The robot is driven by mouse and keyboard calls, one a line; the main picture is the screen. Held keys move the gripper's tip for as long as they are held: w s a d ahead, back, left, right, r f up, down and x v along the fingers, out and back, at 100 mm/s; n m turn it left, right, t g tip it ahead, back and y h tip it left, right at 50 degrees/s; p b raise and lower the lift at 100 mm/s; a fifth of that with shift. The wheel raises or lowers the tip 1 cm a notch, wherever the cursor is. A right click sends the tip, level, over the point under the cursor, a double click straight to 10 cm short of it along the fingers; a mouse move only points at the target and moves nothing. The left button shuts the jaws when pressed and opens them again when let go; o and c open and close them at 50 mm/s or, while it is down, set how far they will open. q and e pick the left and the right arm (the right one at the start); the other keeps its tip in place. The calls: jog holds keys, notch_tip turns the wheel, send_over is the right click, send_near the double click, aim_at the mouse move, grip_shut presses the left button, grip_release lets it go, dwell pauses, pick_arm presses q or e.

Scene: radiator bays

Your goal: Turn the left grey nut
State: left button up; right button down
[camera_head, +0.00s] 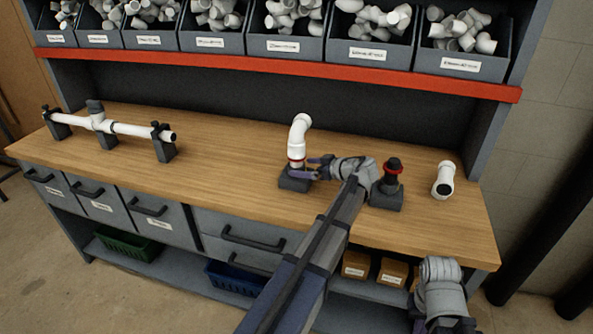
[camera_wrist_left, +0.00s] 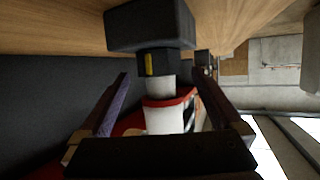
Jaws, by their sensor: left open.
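The left grey nut (camera_wrist_left: 158,62) is dark grey with a yellow mark. In the left wrist view it sits against a dark block (camera_wrist_left: 150,28), with a white pipe and a red ring (camera_wrist_left: 168,101) beside it. In the head view, this white elbow pipe (camera_head: 299,134) stands upright on a dark base (camera_head: 293,184); the nut is small there. My left gripper (camera_head: 316,168) is open beside the pipe's lower end. In the left wrist view its fingers (camera_wrist_left: 163,88) are spread on either side of the pipe, and I see no contact with the nut.
A second dark base (camera_head: 386,198) with a red-ringed black fitting (camera_head: 393,168) stands right of my left wrist. A loose white fitting (camera_head: 443,181) lies further right. A white pipe assembly (camera_head: 130,129) rests on clamps at left. Bare bench (camera_head: 220,160) lies between.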

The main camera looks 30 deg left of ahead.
aim_at(301, 167)
pick_arm(q)
jog(key=shift+b+x, duration=0.6)
jog(key=shift+x, duration=1.6)
jog(key=c, duration=1.3)
